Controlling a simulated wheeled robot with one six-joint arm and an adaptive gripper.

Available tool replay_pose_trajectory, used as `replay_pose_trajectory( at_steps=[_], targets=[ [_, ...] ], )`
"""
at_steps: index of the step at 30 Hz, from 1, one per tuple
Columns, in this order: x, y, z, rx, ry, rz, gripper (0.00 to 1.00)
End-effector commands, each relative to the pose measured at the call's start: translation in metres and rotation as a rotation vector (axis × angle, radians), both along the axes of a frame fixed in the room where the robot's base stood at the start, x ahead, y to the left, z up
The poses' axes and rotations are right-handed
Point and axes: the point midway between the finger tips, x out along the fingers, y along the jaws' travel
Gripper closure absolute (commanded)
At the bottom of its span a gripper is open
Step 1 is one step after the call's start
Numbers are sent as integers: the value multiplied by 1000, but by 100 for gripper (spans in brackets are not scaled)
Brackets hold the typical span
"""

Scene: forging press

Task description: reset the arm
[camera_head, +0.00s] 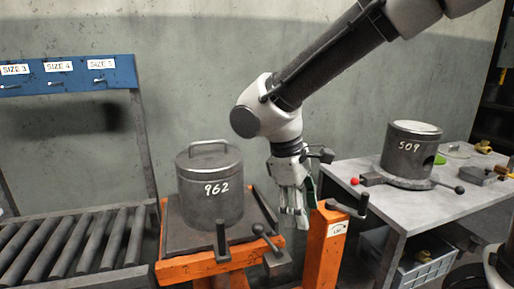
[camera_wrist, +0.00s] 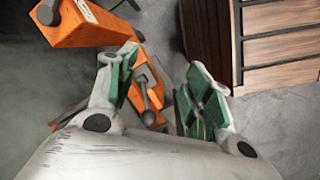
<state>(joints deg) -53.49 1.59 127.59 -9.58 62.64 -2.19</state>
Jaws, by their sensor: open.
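My gripper (camera_head: 293,212) hangs from my arm in the head view, pointing down, between the orange lift stand and the grey table. It also shows in the wrist view (camera_wrist: 166,92), its two green-padded fingers spread apart with nothing between them. A dark metal cylinder marked 962 (camera_head: 210,190) with a top handle stands on the orange-framed platform (camera_head: 176,270) left of my gripper. My gripper does not touch the cylinder.
A second cylinder marked 509 (camera_head: 409,152) stands on the grey table (camera_head: 450,204) at right. A roller conveyor (camera_head: 75,243) and blue size-label rack (camera_head: 65,75) are at left. An orange post (camera_head: 324,250) with a crank stands close to my gripper. A crate (camera_head: 405,265) sits below the table.

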Motion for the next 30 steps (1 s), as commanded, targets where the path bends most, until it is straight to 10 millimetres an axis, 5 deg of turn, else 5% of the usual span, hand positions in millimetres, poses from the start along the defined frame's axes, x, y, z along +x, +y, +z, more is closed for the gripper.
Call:
replay_pose_trajectory(
  at_steps=[3,9,15,21,30],
  targets=[
    [-4,-72,20,139,-53,-245,49],
    [-35,-176,41,333,-202,-631,49],
    [-69,-245,62,417,-383,-895,49],
    [-79,-270,75,429,-468,-1003,49],
    [-79,-272,75,424,-468,-1012,49]
  ],
)
